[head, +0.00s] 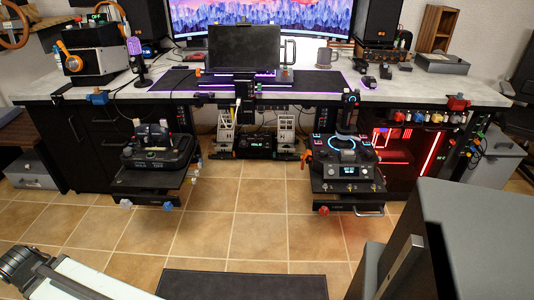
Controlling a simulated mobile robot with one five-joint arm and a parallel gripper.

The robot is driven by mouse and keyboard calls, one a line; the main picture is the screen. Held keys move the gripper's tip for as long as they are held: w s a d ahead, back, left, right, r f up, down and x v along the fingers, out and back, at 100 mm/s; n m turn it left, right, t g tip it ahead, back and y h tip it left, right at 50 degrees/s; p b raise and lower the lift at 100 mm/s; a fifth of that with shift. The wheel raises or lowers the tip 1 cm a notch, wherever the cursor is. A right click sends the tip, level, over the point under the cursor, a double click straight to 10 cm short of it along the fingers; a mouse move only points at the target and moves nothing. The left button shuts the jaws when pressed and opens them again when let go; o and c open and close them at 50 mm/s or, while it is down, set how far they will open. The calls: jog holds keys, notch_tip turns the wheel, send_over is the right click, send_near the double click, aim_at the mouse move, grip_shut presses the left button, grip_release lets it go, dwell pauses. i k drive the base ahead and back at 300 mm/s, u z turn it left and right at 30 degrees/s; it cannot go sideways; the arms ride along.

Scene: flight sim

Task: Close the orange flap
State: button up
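I cannot make out the orange flap for certain at this distance. The throttle unit (157,148) sits on a black mount at the left, below the desk front, with dark levers on top. The flight stick base (345,172) sits on a matching mount at the right, with a blue-lit ring, a small screen and several small buttons and switches. My gripper's fingers do not show in the head view.
The grey desk (430,88) spans the back, with monitors, speakers and a central black screen (244,48). A dark mat (242,285) lies on the tiled floor (237,232), clear between the mounts. A large grey block (470,235) fills the lower right.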

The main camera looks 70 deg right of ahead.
aim_at(304, 156)
jog(key=u, duration=0.55)
jog(key=k, duration=1.05)
jog(key=z, duration=0.85)
jog(key=i, duration=0.85)
jog(key=z, duration=0.05)
